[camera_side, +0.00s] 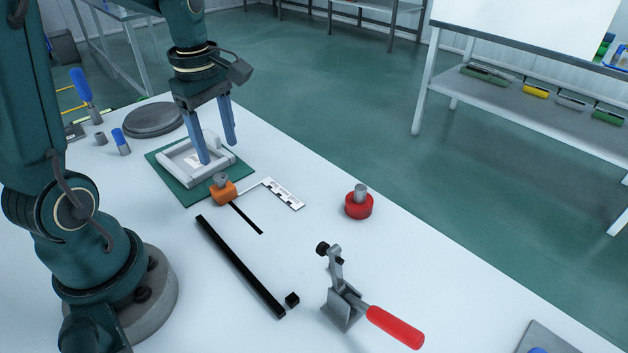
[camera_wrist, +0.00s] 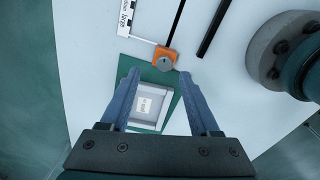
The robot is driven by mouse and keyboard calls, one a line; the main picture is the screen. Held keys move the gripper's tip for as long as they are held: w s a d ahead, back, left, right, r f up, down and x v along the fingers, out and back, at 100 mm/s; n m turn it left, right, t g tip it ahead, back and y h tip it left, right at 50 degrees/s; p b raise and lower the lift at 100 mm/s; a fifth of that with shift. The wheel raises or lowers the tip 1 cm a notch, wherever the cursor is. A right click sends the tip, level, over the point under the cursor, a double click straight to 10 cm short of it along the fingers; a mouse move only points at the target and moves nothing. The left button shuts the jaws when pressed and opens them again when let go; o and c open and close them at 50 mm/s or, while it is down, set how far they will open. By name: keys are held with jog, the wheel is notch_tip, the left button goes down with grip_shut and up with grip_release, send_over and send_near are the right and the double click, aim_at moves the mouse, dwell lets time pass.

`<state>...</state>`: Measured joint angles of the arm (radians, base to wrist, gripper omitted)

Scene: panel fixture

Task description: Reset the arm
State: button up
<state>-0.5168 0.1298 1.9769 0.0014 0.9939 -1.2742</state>
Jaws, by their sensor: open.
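My gripper (camera_side: 217,140) hangs from the arm above the panel fixture, with its two blue-grey fingers spread and nothing between them. In the wrist view the open fingers of my gripper (camera_wrist: 160,80) frame the fixture from either side. The fixture is a light grey square frame (camera_side: 222,143) with a small white label inside, set on a green mat (camera_side: 172,180). The frame also shows in the wrist view (camera_wrist: 172,150). An orange block with a grey knob (camera_side: 223,193) sits at the mat's near edge. I cannot tell whether the fingertips touch the frame.
A toggle clamp with a red handle (camera_side: 395,327), a red knob piece (camera_side: 358,206), a black bar (camera_side: 238,265) and a small black cube (camera_side: 292,299) lie on the white table. A grey disc (camera_side: 153,120) and blue-topped pieces (camera_side: 121,140) stand behind left.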

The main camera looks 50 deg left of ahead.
jog(key=s+d+r+m+t, duration=0.2)
jog(key=d+m, duration=0.4)
jog(key=m, duration=0.4)
jog(key=s+d+r+m+t, duration=0.3)
jog(key=s+d+m, duration=0.2)
jog(key=m, duration=0.5)
jog(key=shift+d+r+m, duration=0.15)
jog(key=shift+d+m, duration=0.15)
jog(key=shift+d, duration=0.35)
